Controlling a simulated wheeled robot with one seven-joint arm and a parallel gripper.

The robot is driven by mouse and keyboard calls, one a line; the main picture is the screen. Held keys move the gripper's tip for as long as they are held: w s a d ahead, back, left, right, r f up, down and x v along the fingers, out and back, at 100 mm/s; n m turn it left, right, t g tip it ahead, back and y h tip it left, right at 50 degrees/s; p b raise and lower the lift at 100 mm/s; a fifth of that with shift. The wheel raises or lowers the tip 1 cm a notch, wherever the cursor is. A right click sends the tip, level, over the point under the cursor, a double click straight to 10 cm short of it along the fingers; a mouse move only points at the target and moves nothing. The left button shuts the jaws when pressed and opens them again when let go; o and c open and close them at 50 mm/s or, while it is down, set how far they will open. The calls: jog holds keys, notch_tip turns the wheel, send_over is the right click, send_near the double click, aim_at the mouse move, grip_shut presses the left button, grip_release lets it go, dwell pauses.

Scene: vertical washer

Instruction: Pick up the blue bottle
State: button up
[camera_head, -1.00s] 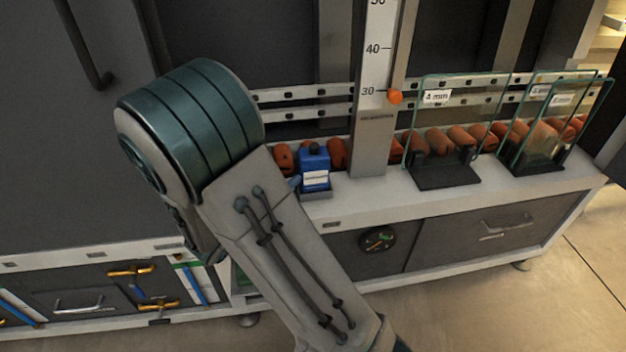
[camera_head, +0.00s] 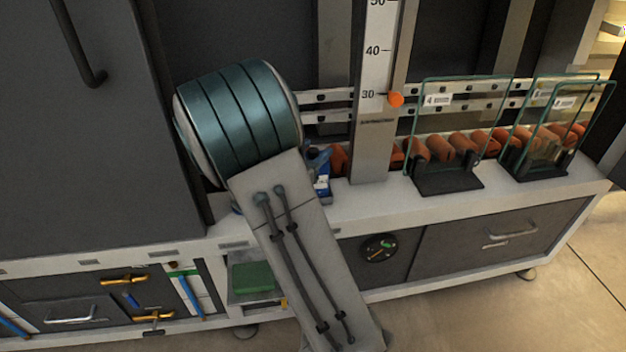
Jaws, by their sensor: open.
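The blue bottle (camera_head: 324,174) stands on the white ledge of the washer, just left of the grey scale post. It has a white label on its front. Its left part is hidden behind my arm, and only a strip of blue and part of the label show. My arm's teal-banded joint and grey link cover the area left of and in front of the bottle. My gripper is hidden behind this arm, so its distance to the bottle cannot be seen.
The scale post (camera_head: 375,120) with an orange marker rises right of the bottle. Orange rollers (camera_head: 440,148) line the back of the ledge. Glass panes in dark stands (camera_head: 450,178) stand farther right. A dark cabinet panel (camera_head: 90,150) is at left.

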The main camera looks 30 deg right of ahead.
grip_shut()
jog(key=shift+w, duration=0.1)
dwell(1.3)
